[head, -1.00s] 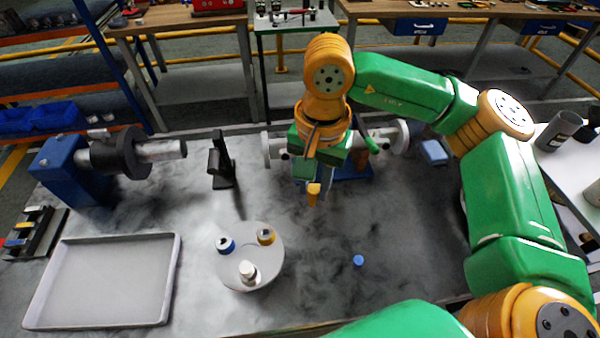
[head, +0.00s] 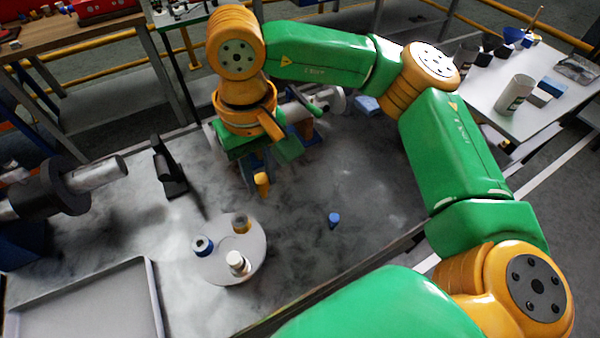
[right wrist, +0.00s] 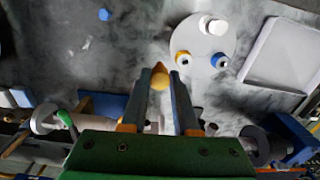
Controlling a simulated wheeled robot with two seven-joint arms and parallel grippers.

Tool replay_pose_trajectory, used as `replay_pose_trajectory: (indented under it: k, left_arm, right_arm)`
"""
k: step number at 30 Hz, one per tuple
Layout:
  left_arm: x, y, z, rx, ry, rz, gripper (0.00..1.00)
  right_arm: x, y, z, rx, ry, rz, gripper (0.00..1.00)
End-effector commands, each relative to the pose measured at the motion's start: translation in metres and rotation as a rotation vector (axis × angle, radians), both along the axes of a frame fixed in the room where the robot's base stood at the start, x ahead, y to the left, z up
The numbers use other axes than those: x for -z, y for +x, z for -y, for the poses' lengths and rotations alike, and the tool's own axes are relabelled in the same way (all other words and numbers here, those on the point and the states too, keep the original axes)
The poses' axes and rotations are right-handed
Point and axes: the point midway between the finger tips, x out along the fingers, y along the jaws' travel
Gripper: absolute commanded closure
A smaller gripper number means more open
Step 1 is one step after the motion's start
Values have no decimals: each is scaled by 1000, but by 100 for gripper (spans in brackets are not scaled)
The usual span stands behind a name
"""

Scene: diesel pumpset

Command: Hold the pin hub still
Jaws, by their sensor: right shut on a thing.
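My right gripper (head: 257,172) points down over the bench, in front of a pale shaft assembly with a light round flange (head: 335,100). In the right wrist view its two dark fingers (right wrist: 160,84) are shut on a small yellow-orange piece (right wrist: 159,76), which also shows below the gripper in the head view (head: 262,185). The flange shows at the left of the wrist view (right wrist: 45,118), apart from the fingers. I cannot tell for sure which part is the pin hub; the gripper and arm hide much of the assembly. My left gripper is not in view.
A round plate (head: 225,268) bears blue, yellow and white-topped pieces. A small blue piece (head: 334,219) lies right of it. A grey tray (head: 153,290) is at lower left. A dark upright bracket (head: 168,172) and a shaft machine (head: 60,190) stand left. Bench around the blue piece is clear.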

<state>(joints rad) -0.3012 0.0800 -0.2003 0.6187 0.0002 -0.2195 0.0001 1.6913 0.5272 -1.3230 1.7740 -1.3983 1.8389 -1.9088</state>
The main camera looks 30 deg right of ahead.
Motion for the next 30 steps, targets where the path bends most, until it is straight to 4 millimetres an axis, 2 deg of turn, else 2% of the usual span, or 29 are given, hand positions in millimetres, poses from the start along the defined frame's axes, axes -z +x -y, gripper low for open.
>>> replay_pose_trajectory:
  k: [1, 3, 7, 17, 30]
  left_arm:
    - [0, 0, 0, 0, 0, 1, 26]
    - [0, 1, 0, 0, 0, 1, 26]
    - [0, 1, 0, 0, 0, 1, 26]
    - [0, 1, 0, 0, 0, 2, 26]
    - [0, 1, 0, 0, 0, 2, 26]
  right_arm:
    - [-2, 4, -16, -14, -1, 0, 100]
    - [-3, 9, -35, -27, -5, 1, 100]
    - [-4, 12, -52, -38, -10, 1, 100]
    - [-3, 13, -53, -36, -11, 1, 100]
    - [21, 12, -53, -36, -11, 1, 100]
